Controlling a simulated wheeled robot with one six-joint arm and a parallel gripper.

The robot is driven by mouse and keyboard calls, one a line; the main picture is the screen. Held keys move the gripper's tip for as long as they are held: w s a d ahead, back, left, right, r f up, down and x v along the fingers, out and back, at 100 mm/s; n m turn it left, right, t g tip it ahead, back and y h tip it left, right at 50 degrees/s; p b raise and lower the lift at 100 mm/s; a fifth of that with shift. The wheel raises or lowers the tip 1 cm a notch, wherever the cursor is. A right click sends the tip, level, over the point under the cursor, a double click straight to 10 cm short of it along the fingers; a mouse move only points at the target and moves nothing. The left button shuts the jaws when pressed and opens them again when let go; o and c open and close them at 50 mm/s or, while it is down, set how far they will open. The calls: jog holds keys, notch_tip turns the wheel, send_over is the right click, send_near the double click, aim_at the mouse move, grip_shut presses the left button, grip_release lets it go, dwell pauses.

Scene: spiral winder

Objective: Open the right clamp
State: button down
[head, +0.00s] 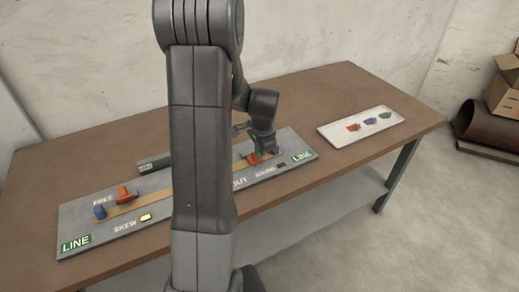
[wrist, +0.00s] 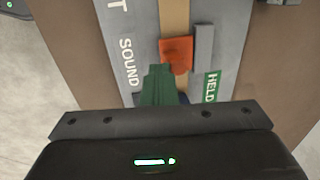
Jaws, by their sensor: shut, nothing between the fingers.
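The right clamp shows as an orange piece (head: 250,158) near the right end of the grey board, on the tan strip. In the wrist view the orange piece (wrist: 177,52) lies flat across the strip beside a grey upright bar. My gripper (head: 266,150) is low over the board at this clamp. In the wrist view its green fingers (wrist: 160,72) are together and empty, their tips close to the near edge of the orange piece. I cannot tell whether they touch. A dark blue part shows only in slivers behind the fingers.
The left clamp (head: 124,194) is red-orange, with a blue block (head: 100,211) beside it. A yellow lit pad (head: 145,217) is by SKEW. A white tray (head: 331,134) holds several coloured pieces. My arm hides the board's middle.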

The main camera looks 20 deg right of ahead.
jog(key=g+p, duration=0.1)
jog(key=w+r+g+p, duration=0.1)
jog(key=p, duration=0.1)
jog(key=shift+w+a+r, duration=0.1)
jog(key=shift+w+r, duration=0.1)
jog(key=shift+r, duration=0.05)
jog(key=shift+w+r+g+p, duration=0.25)
jog(key=shift+w+g+p, duration=0.35)
jog(key=shift+g+p, duration=0.35)
jog(key=shift+w+a+g+p, duration=0.1)
jog(key=shift+w+g+p, duration=0.55)
jog(key=shift+g, duration=0.1)
jog(key=shift+w+g+h, duration=0.3)
jog(key=shift+w+g, duration=0.45)
jog(key=shift+g, duration=0.35)
jog(key=shift+w+a, duration=0.1)
jog(key=shift+w, duration=0.25)
jog(key=shift+r, duration=0.1)
jog(key=shift+r+p, duration=0.35)
jog(key=shift+r, duration=0.4)
